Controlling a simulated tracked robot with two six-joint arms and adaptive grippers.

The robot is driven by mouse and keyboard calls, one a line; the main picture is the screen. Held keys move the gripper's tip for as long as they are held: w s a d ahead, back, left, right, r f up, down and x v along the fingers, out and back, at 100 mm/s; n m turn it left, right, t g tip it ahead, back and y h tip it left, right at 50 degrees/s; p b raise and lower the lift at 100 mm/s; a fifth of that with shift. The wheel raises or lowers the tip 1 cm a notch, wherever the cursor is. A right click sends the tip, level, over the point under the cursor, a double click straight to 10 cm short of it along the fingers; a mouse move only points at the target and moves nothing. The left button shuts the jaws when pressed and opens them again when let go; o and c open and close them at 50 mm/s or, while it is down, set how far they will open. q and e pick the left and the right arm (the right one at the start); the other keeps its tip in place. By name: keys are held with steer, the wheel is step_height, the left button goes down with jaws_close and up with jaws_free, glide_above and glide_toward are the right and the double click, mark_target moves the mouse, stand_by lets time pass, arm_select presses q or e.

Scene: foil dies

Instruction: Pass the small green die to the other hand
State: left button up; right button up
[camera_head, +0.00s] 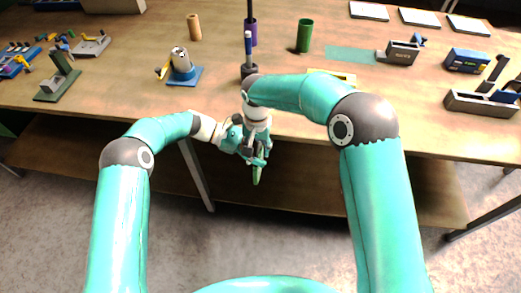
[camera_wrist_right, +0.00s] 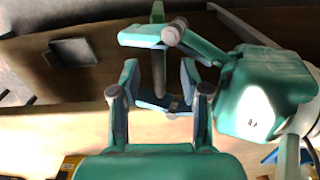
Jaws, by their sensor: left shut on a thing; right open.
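The small green die (camera_head: 256,174) shows as a light green end pointing down below my two grippers, in front of the table edge. In the right wrist view, a slim upright piece with a grey shank (camera_wrist_right: 158,72) and a green end (camera_wrist_right: 157,12) stands between the jaws. My left gripper (camera_head: 250,152) comes in from the left and is shut on it; its fingers cross the right wrist view sideways. My right gripper (camera_head: 261,150) comes from above. Its two fingers (camera_wrist_right: 159,78) stand apart on either side of the shank. Contact with it cannot be told.
The wooden table (camera_head: 120,95) lies behind the grippers. On it stand a green cylinder (camera_head: 304,35), a tan cylinder (camera_head: 194,27), a blue-based fixture (camera_head: 184,70), a dark green stand (camera_head: 58,78) and a grey open box (camera_head: 482,104). A lower shelf (camera_head: 330,185) lies underneath.

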step_height(320, 180, up, 4)
steer(key=shift+w+r, duration=0.1)
steer(key=shift+r, duration=0.35)
steer(key=shift+w+d+r, duration=0.15)
steer(key=shift+w+d, duration=0.05)
steer(key=shift+d, duration=0.15)
steer(key=w+d+f+m+t+y, duration=0.1)
steer(key=w+d+f+t, duration=0.15)
steer(key=d, duration=0.35)
steer(key=s+d+f+y, duration=0.1)
steer(key=s+d+f, duration=0.15)
steer(key=f, duration=0.25)
steer(key=s+d+f+y, duration=0.1)
steer(key=s+f, duration=0.3)
steer(key=f, duration=0.1)
steer(key=s+f+n+g, duration=0.1)
steer(key=s+f, duration=0.3)
steer(key=s, duration=0.7)
steer(key=s+a+f+n+g+y, duration=0.1)
steer(key=s+f, duration=0.4)
steer(key=s, duration=0.6)
steer(key=shift+a+f, duration=0.15)
steer(key=shift+a, duration=0.15)
